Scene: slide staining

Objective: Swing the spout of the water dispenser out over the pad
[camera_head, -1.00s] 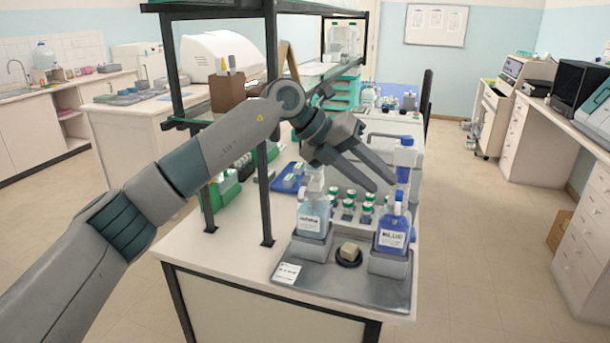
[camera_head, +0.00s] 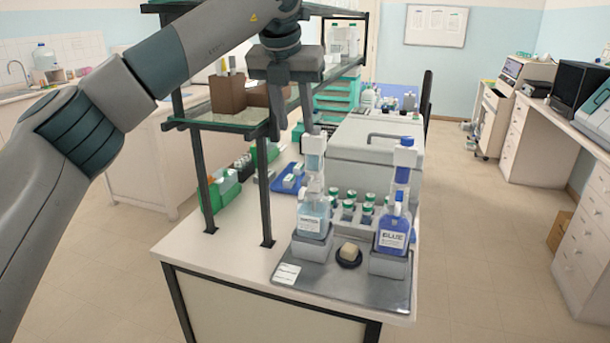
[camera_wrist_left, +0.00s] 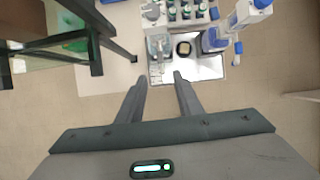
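The water dispenser (camera_head: 313,220) is a clear, pale-blue bottle with a white label, upright in a grey holder at the left of the tray. Its tall pale top (camera_head: 314,160) rises above the bottle; I cannot tell which way the spout points. The dispenser also shows in the left wrist view (camera_wrist_left: 158,46). The pad (camera_head: 349,250) is a tan block in a round black dish, to the right of the water dispenser. My left gripper (camera_head: 291,128) is open and empty, fingers downward, above the dispenser top and slightly left in the picture. My right gripper is not in view.
A blue-filled dispenser (camera_head: 391,235) with a tall blue top stands at the tray's right. The grey tray (camera_head: 340,283) has a small white card. Green-capped bottles (camera_head: 366,209) stand behind. A dark-framed shelf post (camera_head: 264,190) rises to the left.

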